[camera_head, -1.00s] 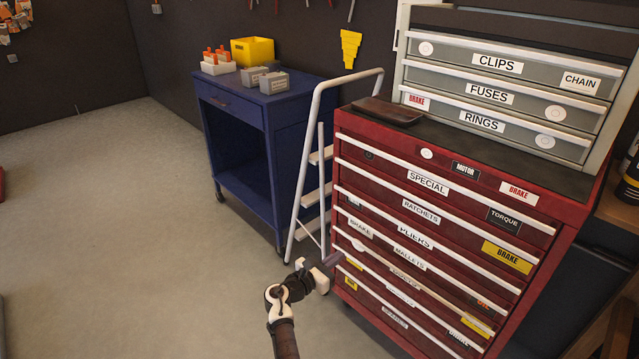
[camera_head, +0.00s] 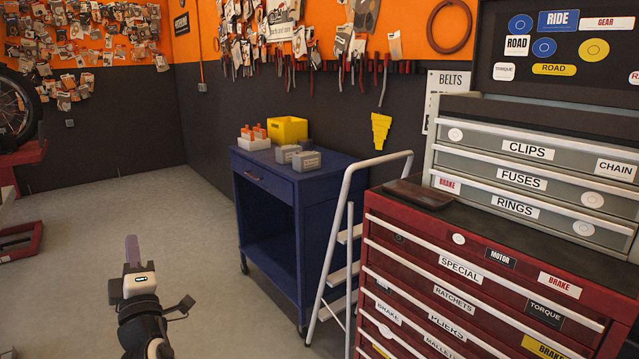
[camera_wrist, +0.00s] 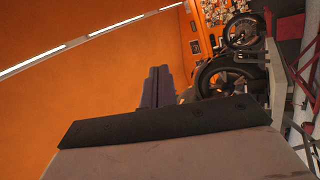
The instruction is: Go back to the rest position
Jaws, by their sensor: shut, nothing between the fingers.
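My gripper (camera_head: 131,250) is at the lower left of the head view, above the open floor. Its purple-grey fingers are together, point up and hold nothing. In the wrist view the fingers (camera_wrist: 158,87) are also pressed together, with an orange wall behind them. My gripper is well to the left of the blue cart and the red tool chest and touches neither.
The blue cart (camera_head: 293,245) carries a yellow bin (camera_head: 287,130) and grey boxes. A white step ladder (camera_head: 341,235) stands between it and the red tool chest (camera_head: 480,265). Grey floor (camera_head: 130,205) is free at left. Motorcycle wheels (camera_wrist: 228,75) show in the wrist view.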

